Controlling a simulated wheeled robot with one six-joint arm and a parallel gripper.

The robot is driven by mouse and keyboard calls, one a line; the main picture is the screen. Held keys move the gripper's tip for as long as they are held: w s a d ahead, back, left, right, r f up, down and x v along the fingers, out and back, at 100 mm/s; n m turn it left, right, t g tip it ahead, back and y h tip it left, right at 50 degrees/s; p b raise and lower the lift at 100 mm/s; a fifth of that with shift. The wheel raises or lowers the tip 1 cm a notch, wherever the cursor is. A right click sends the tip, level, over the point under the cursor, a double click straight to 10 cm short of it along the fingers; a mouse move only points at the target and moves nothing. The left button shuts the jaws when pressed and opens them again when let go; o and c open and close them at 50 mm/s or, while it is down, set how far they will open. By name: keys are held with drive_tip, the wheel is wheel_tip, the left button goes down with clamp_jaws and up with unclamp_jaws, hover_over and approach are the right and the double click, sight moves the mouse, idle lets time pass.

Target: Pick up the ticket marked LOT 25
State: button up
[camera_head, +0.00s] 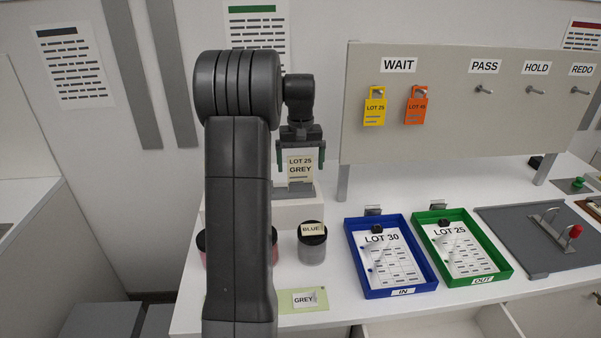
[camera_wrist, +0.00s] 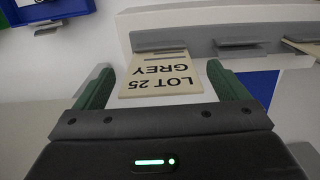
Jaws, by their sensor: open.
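The cream ticket marked LOT 25 GREY (camera_head: 300,168) stands upright in a grey clip on a pale block (camera_head: 306,207). In the wrist view the ticket (camera_wrist: 163,84) shows upside down, its far end at the grey clip (camera_wrist: 160,40). My gripper (camera_head: 300,156) is open, with one green finger on each side of the ticket. In the wrist view my gripper (camera_wrist: 160,66) shows a gap between the ticket's lettered end and each finger. Whether either finger touches it farther in is hard to tell.
A yellow LOT 25 tag (camera_head: 374,107) and an orange tag (camera_head: 416,106) hang under WAIT. A blue tray (camera_head: 359,267) and a green tray (camera_head: 500,262) hold sheets. The BLUE jar (camera_head: 312,249) stands below the block; my arm partly hides a reddish jar (camera_head: 201,246).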

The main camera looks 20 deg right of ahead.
drive_tip(key=shift+f, duration=0.15)
drive_tip(key=c, duration=1)
drive_tip(key=shift+c, duration=0.2)
